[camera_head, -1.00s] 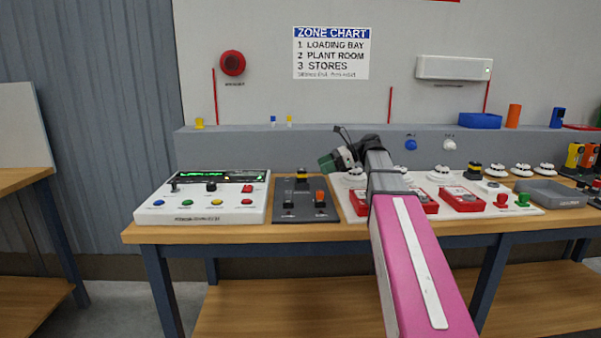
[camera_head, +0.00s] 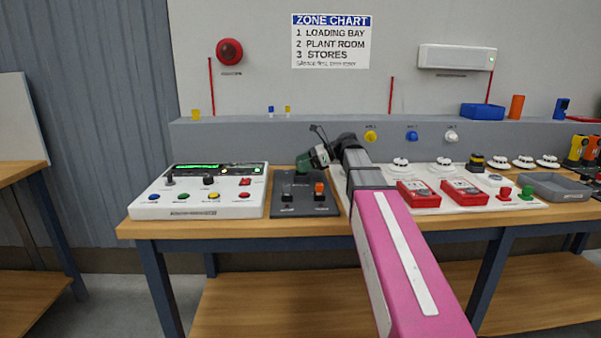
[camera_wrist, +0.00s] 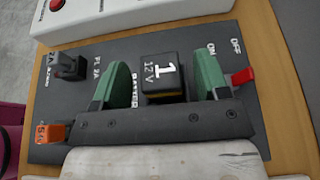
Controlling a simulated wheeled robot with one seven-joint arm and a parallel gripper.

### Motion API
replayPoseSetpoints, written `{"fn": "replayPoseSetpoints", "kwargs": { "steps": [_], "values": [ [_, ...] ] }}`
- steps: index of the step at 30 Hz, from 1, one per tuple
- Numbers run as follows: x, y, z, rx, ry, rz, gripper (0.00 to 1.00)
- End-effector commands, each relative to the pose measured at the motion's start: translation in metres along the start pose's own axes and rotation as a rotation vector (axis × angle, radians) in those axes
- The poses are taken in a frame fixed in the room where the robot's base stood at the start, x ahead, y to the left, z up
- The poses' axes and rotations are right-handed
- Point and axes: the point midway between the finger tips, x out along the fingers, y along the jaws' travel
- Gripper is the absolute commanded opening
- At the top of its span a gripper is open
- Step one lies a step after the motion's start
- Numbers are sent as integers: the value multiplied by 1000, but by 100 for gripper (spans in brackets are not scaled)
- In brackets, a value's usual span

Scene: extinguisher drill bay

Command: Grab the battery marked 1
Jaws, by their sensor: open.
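The battery marked 1 (camera_wrist: 162,76) is a black block with a white "1" and "12 V" on top and a yellowish band low on its side. It sits on the dark panel (camera_wrist: 75,102) on the bench. In the wrist view my gripper (camera_wrist: 162,82) is open, with one green finger on each side of the battery. A gap shows at the left finger; the right finger is close to it, and I cannot tell whether it touches. In the head view my gripper (camera_head: 308,162) is over the back of the panel (camera_head: 300,208) and hides the battery.
The panel also carries a black switch (camera_wrist: 68,66), an orange part (camera_wrist: 50,133) and a red lever (camera_wrist: 243,76) close beside the right finger. A white control console (camera_head: 205,190) stands left. Red call points (camera_head: 418,194) and white detectors (camera_head: 400,163) are right.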

Motion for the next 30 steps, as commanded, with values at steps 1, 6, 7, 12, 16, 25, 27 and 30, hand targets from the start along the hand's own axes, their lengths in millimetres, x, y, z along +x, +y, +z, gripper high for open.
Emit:
{"fn": "replayPoseSetpoints", "kwargs": {
  "steps": [1, 6, 7, 12, 16, 25, 27, 30],
  "values": [
    [9, -2, -1, 0, 0, 1, 68],
    [26, -1, 0, -1, 0, 0, 68],
    [27, -1, 0, -1, 0, -1, 68],
    [27, -1, 0, -1, 0, -1, 68],
    [26, -1, 0, 0, 0, -1, 29],
    [26, -1, 0, -1, -1, -1, 5],
    [26, -1, 1, -1, -1, -1, 5],
    [25, -1, 3, -1, -1, -1, 5]
  ]
}}
